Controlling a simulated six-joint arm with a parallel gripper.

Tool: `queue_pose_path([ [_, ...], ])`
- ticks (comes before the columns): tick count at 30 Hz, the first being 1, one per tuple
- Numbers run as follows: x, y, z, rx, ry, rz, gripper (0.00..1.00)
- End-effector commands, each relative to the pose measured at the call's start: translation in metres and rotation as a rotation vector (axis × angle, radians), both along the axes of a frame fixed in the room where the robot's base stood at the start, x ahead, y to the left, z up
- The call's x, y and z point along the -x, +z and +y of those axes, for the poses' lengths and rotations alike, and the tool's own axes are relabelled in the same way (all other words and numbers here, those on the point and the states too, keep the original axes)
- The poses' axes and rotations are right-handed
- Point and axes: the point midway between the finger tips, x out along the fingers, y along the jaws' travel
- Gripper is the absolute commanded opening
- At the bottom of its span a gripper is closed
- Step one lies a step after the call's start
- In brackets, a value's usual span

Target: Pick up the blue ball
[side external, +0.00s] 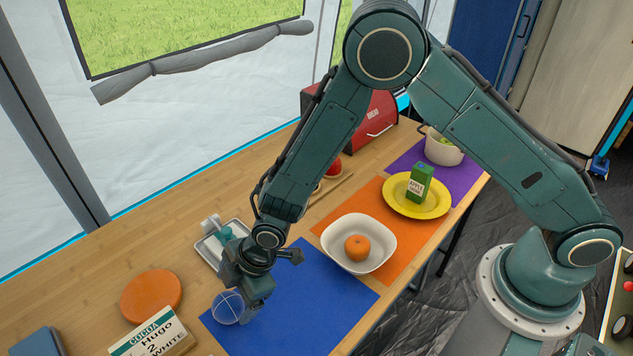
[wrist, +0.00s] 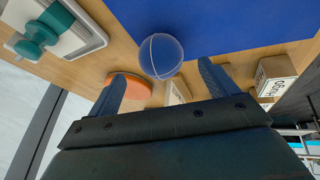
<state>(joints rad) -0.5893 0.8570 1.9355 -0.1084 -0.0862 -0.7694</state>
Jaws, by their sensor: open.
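The blue ball (side external: 228,307) is round with pale seam lines. In the side view it is at the left corner of the blue mat (side external: 312,303). In the wrist view the ball (wrist: 161,56) overlaps the border between the mat (wrist: 235,25) and the bare wood. My gripper (side external: 247,298) is low over the table, close beside the ball, and hides part of the mat. In the wrist view my gripper (wrist: 162,76) is open and empty, its two fingers apart with the ball ahead of the gap. Contact cannot be seen.
A cocoa box (side external: 152,338) and an orange disc (side external: 151,295) lie left of the ball. A tray (side external: 213,248) with teal items stands behind my gripper. A white bowl (side external: 335,258) with an orange (side external: 357,248) is to the right. The blue mat's middle is clear.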

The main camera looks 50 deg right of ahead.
Motion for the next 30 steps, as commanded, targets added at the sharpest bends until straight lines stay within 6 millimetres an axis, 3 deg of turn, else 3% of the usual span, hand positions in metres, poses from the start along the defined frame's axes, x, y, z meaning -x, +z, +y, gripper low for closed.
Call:
queue_pose_path([
  [15,-0.01,-0.041,0.014,0.001,0.0,0.001,0.85],
  [30,-0.012,-0.045,0.016,0.0,0.0,0.0,0.85],
])
